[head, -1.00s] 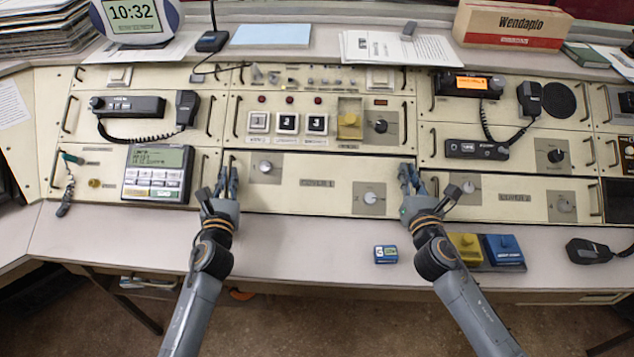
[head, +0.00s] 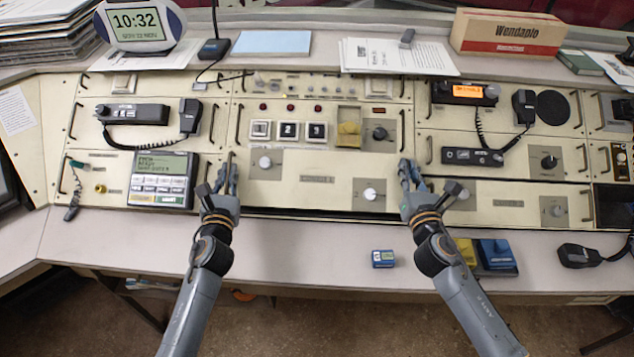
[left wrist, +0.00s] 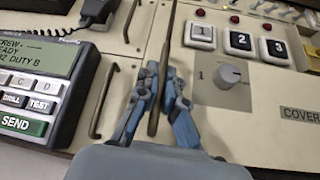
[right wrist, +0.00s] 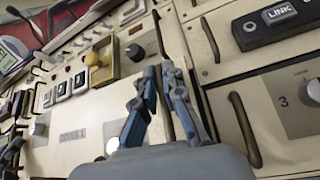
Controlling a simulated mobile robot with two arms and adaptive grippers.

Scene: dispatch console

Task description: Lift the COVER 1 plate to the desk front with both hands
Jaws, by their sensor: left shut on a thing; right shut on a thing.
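The COVER 1 plate (head: 330,194) is a long cream panel with a grey knob near each end. It stands out from the console front, with a dark gap along its lower edge. It covers the strip just below the numbered buttons. My left gripper (head: 229,168) is shut on the upright handle at its left end; this handle (left wrist: 167,40) shows between the fingers in the left wrist view. My right gripper (head: 405,170) is shut on the handle at its right end, seen as a dark bar (right wrist: 160,38) in the right wrist view. The fingers partly hide both handles.
The desk front (head: 300,243) is mostly bare. A small blue-and-white box (head: 383,259) lies on it, and yellow and blue button boxes (head: 497,254) stand beside my right forearm. A keypad unit (head: 160,181) is left of my left gripper. The COVER 2 panel (head: 510,190) is to the right.

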